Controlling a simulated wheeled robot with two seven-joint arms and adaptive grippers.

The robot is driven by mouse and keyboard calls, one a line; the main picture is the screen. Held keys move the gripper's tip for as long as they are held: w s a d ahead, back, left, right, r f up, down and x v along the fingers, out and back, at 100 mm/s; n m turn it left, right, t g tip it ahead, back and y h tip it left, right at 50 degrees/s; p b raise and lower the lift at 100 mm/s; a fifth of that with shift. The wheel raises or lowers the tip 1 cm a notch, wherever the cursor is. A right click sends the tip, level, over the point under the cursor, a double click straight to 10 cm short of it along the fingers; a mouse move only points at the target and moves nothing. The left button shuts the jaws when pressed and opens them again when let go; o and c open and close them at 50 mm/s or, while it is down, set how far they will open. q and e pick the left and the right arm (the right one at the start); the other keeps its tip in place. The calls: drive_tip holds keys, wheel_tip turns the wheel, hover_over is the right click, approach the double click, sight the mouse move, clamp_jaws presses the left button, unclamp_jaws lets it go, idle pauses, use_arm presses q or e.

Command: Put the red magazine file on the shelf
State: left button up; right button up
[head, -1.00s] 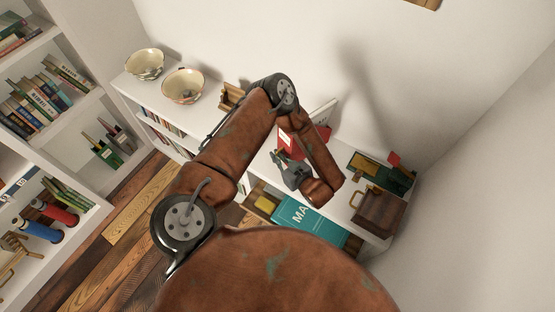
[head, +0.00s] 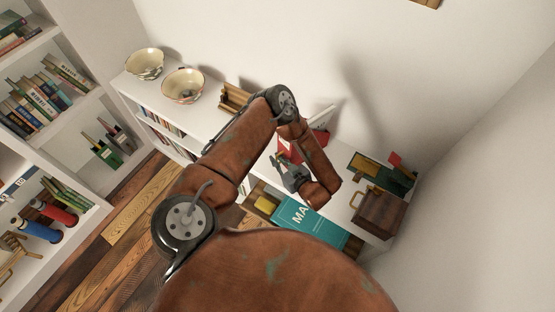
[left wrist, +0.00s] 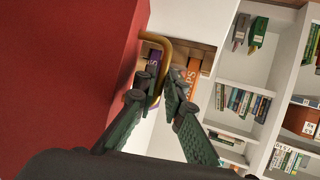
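The red magazine file (head: 286,150) is at the white shelf unit's top in the head view, partly hidden behind my left arm. In the left wrist view its red side (left wrist: 65,70) fills the left, very close to the camera. A brass loop handle (left wrist: 160,44) curves from the red edge down between my fingertips. My left gripper (left wrist: 163,88) appears closed on this handle; it also shows in the head view (head: 293,180). The exact contact is partly hidden by the fingertips. My right gripper is not in view. The low white shelf (head: 215,118) runs along the wall.
Two bowls (head: 183,86) and a wooden holder (head: 234,98) stand on the shelf top. A brown box with a brass handle (head: 379,213) stands at its right end. A teal box (head: 308,224) is below. A tall bookcase (head: 70,80) stands at the left.

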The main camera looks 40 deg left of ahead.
use_arm(q)
drive_tip(key=shift+o, duration=1.4)
